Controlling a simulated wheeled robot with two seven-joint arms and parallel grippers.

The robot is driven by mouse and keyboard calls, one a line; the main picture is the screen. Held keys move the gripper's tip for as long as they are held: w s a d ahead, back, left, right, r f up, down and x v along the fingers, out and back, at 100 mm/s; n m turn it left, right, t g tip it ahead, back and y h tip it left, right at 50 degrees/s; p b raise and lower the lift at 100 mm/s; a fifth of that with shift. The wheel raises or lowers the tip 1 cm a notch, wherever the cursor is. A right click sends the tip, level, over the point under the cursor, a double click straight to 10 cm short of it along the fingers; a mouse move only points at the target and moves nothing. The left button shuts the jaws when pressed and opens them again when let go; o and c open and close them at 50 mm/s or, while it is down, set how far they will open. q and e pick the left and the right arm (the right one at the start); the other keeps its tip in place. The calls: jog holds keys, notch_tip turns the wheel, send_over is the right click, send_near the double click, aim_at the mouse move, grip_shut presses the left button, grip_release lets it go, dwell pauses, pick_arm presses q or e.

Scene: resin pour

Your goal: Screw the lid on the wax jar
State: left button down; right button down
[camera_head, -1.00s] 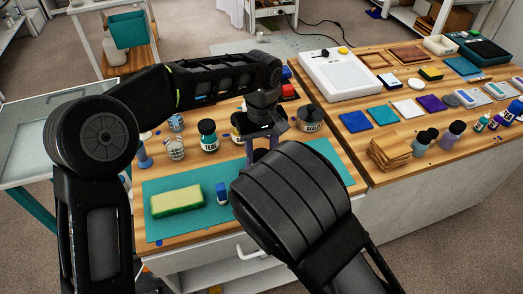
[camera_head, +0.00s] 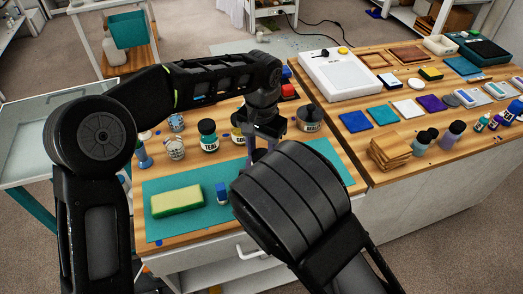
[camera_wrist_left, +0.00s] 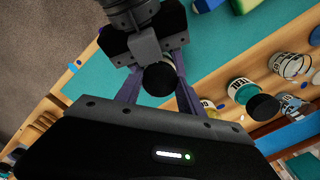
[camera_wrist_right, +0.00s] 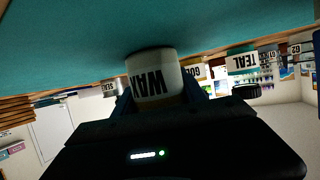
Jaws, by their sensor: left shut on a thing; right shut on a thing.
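The wax jar (camera_wrist_right: 155,80) is white with black WAX lettering. It is upside down in the right wrist view, between the fingers of my right gripper (camera_wrist_right: 158,98), which is shut on it. The black lid (camera_wrist_left: 160,79) is in the left wrist view, over the jar's top. My left gripper (camera_wrist_left: 160,88) is shut on the lid with its purple fingers on either side. In the head view my left gripper (camera_head: 262,148) points down over the teal mat (camera_head: 158,228). My right arm hides the jar, the lid and my right gripper there. The thread between lid and jar is hidden.
The TEAL jar (camera_head: 209,136), a glass jar (camera_head: 174,148) and the SEALER tin (camera_head: 310,118) stand behind. A second table (camera_head: 440,150) to the right holds tiles and bottles.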

pick_arm(q)
jog(key=c, duration=0.7)
grip_release()
jog(key=shift+r, duration=2.3)
jog(key=shift+c, duration=0.6)
notch_tip(320, 180, up, 4)
jog(key=n, duration=0.5)
jog(key=shift+f+n, duration=0.25)
jog(key=shift+n, duration=0.15)
jog(key=shift+f, duration=0.15)
jog(key=shift+f, duration=3.95)
